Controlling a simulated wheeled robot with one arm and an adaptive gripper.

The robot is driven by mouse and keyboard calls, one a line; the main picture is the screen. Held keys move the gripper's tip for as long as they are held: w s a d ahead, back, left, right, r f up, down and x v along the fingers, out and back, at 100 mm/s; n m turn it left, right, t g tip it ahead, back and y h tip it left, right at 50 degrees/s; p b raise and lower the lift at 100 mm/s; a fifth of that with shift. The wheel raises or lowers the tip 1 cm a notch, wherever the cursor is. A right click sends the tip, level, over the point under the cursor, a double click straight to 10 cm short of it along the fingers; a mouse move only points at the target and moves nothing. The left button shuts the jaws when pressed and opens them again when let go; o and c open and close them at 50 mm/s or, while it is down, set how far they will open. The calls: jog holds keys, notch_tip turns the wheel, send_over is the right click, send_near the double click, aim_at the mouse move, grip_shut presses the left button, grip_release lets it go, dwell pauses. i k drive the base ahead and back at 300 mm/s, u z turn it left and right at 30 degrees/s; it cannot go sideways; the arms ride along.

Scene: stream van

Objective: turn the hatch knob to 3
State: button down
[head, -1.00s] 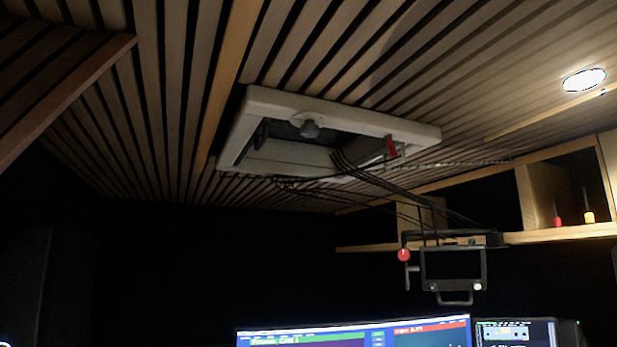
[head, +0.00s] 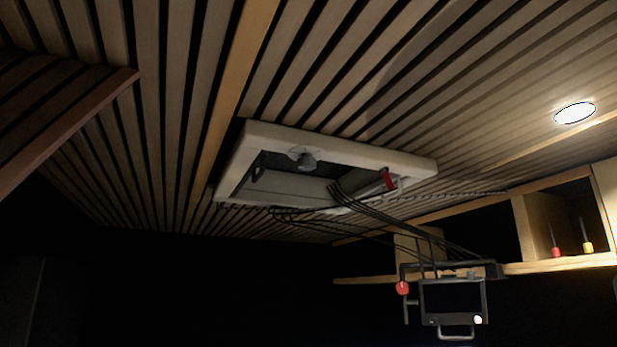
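The roof hatch is a white rectangular frame (head: 340,146) set in the slatted ceiling, with a dark opening. The hatch knob (head: 306,161) is a small grey knob on a pale round base at the frame's near edge. Its markings are too small to read, so I cannot tell its setting. A red tab or handle (head: 388,179) sits at the right inside edge of the hatch. My gripper is not in view.
Black cables (head: 385,217) hang from the hatch to a hanging black device (head: 452,298) with a red button. A wooden shelf (head: 555,264) at right holds two screwdriver-like tools. A round ceiling lamp (head: 575,113) glows. The lower left is dark.

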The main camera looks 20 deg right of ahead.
aim_at(306, 163)
jog(key=u, duration=3.1)
jog(key=k, duration=0.7)
jog(key=z, duration=1.8)
